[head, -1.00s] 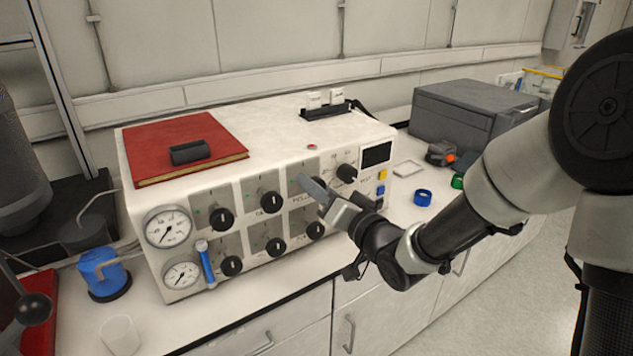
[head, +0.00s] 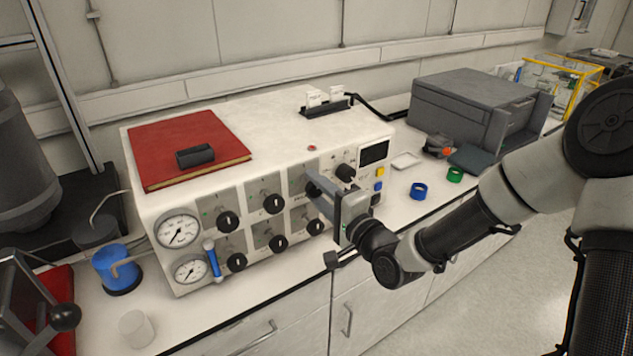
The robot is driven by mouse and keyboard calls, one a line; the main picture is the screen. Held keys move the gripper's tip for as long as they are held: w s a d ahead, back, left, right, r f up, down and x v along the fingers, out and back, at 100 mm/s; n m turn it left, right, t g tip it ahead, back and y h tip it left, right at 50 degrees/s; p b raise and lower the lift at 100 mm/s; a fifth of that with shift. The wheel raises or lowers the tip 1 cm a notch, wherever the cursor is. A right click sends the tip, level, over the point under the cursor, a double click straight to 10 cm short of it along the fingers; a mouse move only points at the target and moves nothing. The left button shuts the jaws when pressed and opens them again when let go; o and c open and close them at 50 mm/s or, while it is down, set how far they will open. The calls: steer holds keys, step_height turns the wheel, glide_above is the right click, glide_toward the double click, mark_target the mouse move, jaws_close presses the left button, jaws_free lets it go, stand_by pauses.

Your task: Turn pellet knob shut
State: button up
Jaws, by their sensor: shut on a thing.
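The white reactor control box (head: 265,130) stands on the counter with two rows of black knobs on its front. The pellet knob (head: 313,187) is the right-hand knob of the upper row of three grey plates. Its label below is partly covered. My gripper (head: 314,186) reaches in from the right, with its fingers at this knob and shut on it. The fingers hide much of the knob, so its pointer cannot be read.
Other knobs, such as the upper middle one (head: 274,204), sit close by. A red book (head: 185,140) lies on the box. Two gauges (head: 178,231) are at left. Blue (head: 419,191) and green (head: 455,174) rings lie on the counter at right.

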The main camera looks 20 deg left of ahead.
steer(key=shift+r+m+p, duration=0.1)
steer(key=shift+m+p, duration=0.3)
steer(key=shift+m, duration=0.5)
steer(key=o, duration=1.1)
steer(key=shift+c, duration=0.2)
steer(key=p+v, duration=0.9)
steer(key=v, duration=0.8)
steer(key=shift+p, duration=0.3)
